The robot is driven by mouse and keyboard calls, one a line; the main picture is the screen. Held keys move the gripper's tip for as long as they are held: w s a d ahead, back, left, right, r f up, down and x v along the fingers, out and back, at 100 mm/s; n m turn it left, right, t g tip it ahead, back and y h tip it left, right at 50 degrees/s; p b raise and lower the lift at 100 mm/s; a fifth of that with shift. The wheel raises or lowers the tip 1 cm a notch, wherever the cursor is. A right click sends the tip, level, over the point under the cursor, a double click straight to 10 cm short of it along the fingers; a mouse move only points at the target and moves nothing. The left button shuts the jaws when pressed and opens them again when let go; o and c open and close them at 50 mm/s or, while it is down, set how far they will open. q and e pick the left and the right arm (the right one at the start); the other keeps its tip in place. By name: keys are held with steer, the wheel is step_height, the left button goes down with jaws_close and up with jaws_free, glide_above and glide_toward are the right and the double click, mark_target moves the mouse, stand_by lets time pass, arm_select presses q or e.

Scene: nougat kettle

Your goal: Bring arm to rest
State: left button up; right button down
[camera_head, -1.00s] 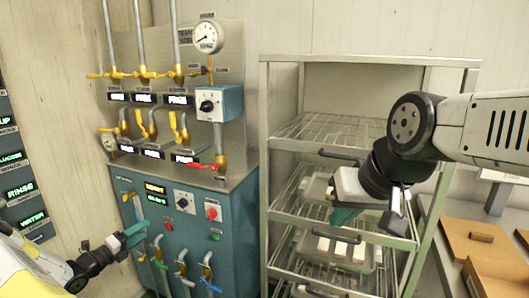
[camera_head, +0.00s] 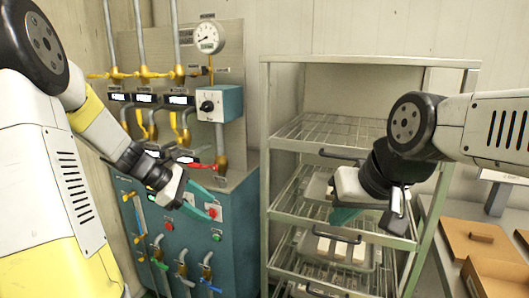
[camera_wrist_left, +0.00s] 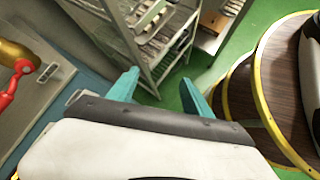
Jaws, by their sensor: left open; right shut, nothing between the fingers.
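My left gripper (camera_head: 207,200) has teal fingers and is in front of the teal control cabinet (camera_head: 228,240) in the head view. It is open and empty. In the left wrist view its two fingers (camera_wrist_left: 160,90) stand apart with only the floor and rack beyond them. My right gripper (camera_head: 345,214) is in front of the metal rack (camera_head: 264,160), near its middle shelves, with its arm coming in from the right. Its teal fingertips are partly hidden behind the wrist, and no object shows in it.
The cabinet carries a red-handled valve (camera_head: 197,166), a gauge (camera_head: 208,37) and several levers close to my left gripper. The rack holds trays with pale blocks (camera_head: 340,250). Brown boxes (camera_head: 480,245) lie at the right. Dark round vessels with yellow rims (camera_wrist_left: 275,90) stand at right in the left wrist view.

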arm_select(q)
steer(key=s+d+r+m+t+y, duration=0.1)
steer(key=s+r+m+y, duration=0.2)
steer(key=s+m, duration=0.6)
steer(key=s+d+r+m+t+y, duration=0.1)
steer(key=s+r+m+t+y, duration=0.1)
steer(key=s+r+m, duration=0.5)
steer(key=s+m+y, duration=0.1)
steer(key=s+m, duration=0.1)
steer(key=shift+s+d, duration=0.15)
steer(key=shift+s, duration=0.2)
